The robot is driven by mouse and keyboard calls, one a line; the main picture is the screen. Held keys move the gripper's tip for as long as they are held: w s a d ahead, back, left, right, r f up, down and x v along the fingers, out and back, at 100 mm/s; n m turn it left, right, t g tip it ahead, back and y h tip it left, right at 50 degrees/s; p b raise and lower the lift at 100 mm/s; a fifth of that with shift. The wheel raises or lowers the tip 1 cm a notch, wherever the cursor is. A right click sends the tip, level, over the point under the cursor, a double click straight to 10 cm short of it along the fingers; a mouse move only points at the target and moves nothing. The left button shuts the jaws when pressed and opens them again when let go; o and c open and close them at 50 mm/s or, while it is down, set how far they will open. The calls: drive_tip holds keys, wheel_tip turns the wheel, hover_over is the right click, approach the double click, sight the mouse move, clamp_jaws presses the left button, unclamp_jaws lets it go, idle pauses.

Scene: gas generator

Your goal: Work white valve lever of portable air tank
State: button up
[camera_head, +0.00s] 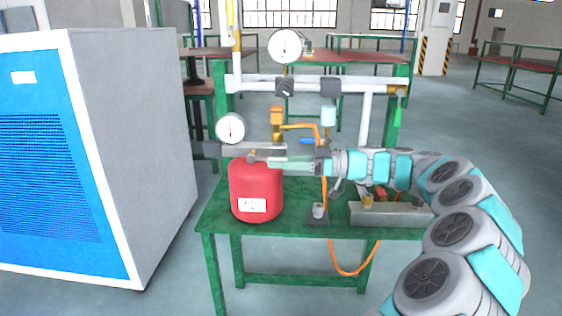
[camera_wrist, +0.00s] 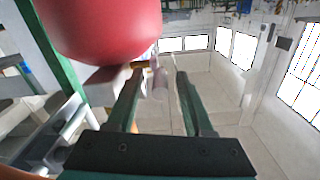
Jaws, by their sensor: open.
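The portable air tank (camera_head: 256,190) is red with a white label and stands on the left part of the green table. My gripper (camera_head: 268,161) comes in from the right at the height of the tank's top. In the wrist view the red tank (camera_wrist: 100,28) fills the upper left. The two dark green fingers of my gripper (camera_wrist: 160,76) are apart. A small pale piece (camera_wrist: 157,80), which looks like the white valve lever, shows between the fingertips, nearer the left finger. I cannot tell whether it touches a finger. In the head view the lever is not clearly made out.
A large blue and grey cabinet (camera_head: 150,130) stands at the left. Gauges (camera_head: 286,46), white pipes (camera_head: 310,84) and an orange hose (camera_head: 350,271) are close behind and beside my arm. A grey box (camera_head: 375,214) lies on the green table (camera_head: 290,235), below my arm.

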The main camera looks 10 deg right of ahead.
clamp_jaws()
idle(0.3)
idle(1.1)
